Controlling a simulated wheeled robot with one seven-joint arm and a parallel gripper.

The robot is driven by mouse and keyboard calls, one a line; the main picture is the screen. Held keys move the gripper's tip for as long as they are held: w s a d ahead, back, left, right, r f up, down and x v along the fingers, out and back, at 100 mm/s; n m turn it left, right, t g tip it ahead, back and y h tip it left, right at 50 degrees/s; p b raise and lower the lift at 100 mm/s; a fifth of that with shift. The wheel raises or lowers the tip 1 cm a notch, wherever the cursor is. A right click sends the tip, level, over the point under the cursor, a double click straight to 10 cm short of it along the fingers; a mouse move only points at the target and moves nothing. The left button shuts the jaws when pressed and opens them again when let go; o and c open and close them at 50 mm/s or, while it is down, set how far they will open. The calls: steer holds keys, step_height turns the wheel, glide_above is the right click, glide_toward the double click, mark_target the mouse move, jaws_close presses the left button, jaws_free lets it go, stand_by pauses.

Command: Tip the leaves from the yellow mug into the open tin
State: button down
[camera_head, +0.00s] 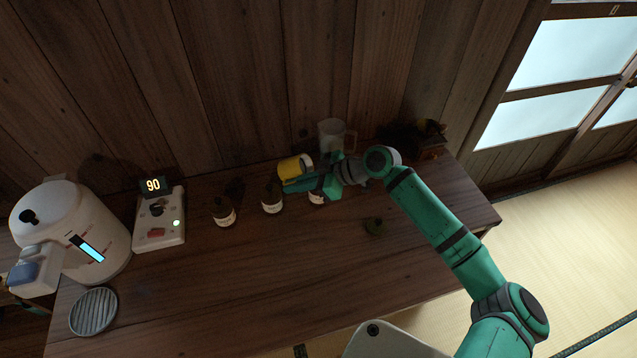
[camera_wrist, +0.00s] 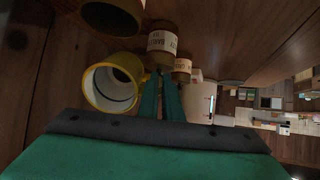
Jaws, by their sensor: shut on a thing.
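The yellow mug (camera_head: 291,169) is at the back middle of the table, tilted well over, its pale rim to the right. In the wrist view the mug (camera_wrist: 88,88) shows its pale inner wall and dark inside; I cannot make out leaves. My gripper (camera_head: 292,186) is shut on the mug, with its fingers (camera_wrist: 160,98) beside the mug's wall; the exact grip is unclear. Dark containers with pale labels stand in a row: one at left (camera_head: 224,213), one in the middle (camera_head: 271,201), one partly behind my gripper (camera_head: 316,198). I cannot tell which is the open tin.
A clear pitcher (camera_head: 332,134) stands behind my gripper. A white kettle (camera_head: 85,230), a control box reading 90 (camera_head: 160,222) and a round ribbed dish (camera_head: 93,311) are at left. The front middle is clear.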

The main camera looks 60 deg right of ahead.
steer(key=shift+f+t, duration=0.3)
steer(key=shift+t, duration=0.3)
steer(key=shift+s+d+r+t+y, duration=0.15)
steer(key=shift+t+y, duration=0.25)
steer(key=shift+t, duration=0.4)
stand_by(0.5)
steer(key=shift+s+d+r+t+y, duration=0.15)
steer(key=shift+s+r+t+y, duration=0.15)
steer(key=shift+s+t, duration=0.4)
stand_by(0.4)
steer(key=shift+s+d+r+t+y, duration=0.1)
steer(key=shift+r+t+y, duration=0.1)
steer(key=shift+t, duration=0.4)
steer(key=shift+s+a+r+t+y, duration=0.1)
steer(key=shift+s+t+y, duration=0.1)
steer(key=shift+t, duration=0.4)
steer(key=shift+s+d+r+t+y, duration=0.1)
steer(key=shift+t+y, duration=0.1)
steer(key=shift+t, duration=0.4)
stand_by(0.5)
steer(key=shift+w, duration=0.1)
stand_by(0.7)
steer(key=g, duration=0.1)
steer(key=w+g+h, duration=0.1)
steer(key=g, duration=0.1)
steer(key=shift+f, duration=0.4)
steer(key=shift+a+g, duration=0.2)
steer(key=shift+g, duration=0.1)
